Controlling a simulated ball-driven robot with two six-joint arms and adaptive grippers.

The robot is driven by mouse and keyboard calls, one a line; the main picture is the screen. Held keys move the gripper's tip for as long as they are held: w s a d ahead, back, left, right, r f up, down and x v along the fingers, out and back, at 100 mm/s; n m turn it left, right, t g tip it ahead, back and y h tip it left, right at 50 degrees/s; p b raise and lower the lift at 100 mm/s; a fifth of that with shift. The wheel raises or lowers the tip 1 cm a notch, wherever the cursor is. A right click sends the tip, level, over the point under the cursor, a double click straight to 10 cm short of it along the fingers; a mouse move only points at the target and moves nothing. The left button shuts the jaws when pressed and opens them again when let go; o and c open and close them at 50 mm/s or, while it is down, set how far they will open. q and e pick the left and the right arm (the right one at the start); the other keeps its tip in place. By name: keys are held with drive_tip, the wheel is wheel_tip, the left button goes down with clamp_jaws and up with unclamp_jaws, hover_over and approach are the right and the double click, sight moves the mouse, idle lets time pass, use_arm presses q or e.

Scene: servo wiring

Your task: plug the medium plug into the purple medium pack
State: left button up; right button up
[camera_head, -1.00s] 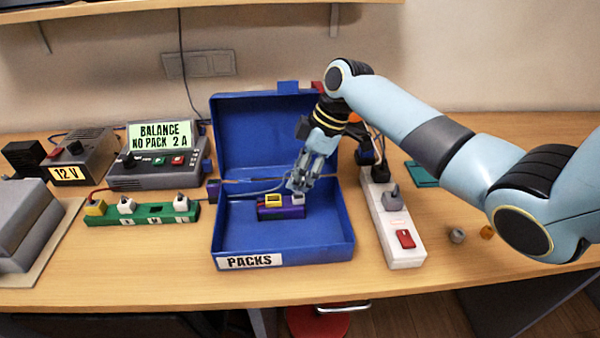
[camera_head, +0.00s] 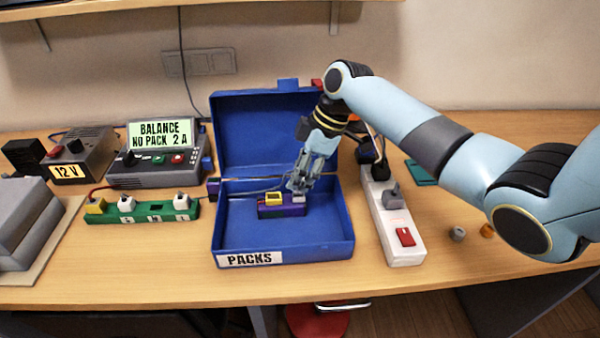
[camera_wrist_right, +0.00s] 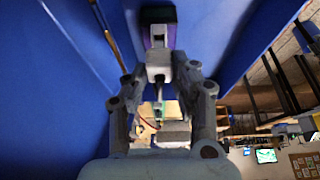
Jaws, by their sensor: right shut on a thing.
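The purple pack (camera_head: 283,211) lies inside the blue box, with a yellow-rimmed socket (camera_head: 273,199) on its top left. My right gripper (camera_head: 298,188) comes down over the pack's right end. It is shut on a small pale grey plug (camera_head: 299,198), which I take for the medium plug. The plug is at the pack's top right; I cannot tell whether it is seated or only touching. In the right wrist view the plug (camera_wrist_right: 158,66) is between the fingertips, in front of the purple pack (camera_wrist_right: 146,37). My left gripper is not in view.
The blue box (camera_head: 335,245) has its lid open behind. A green board (camera_head: 160,215) with yellow and white plugs lies left; a white power strip (camera_head: 392,230) stands right. A cable crosses the box's rear. The charger (camera_head: 150,175) reads "NO PACK". The box's front floor is clear.

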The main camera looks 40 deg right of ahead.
drive_tip(key=shift+f+b, duration=0.65)
drive_tip(key=shift+f, duration=0.35)
drive_tip(key=o, duration=1)
drive_tip(key=v, duration=1.2)
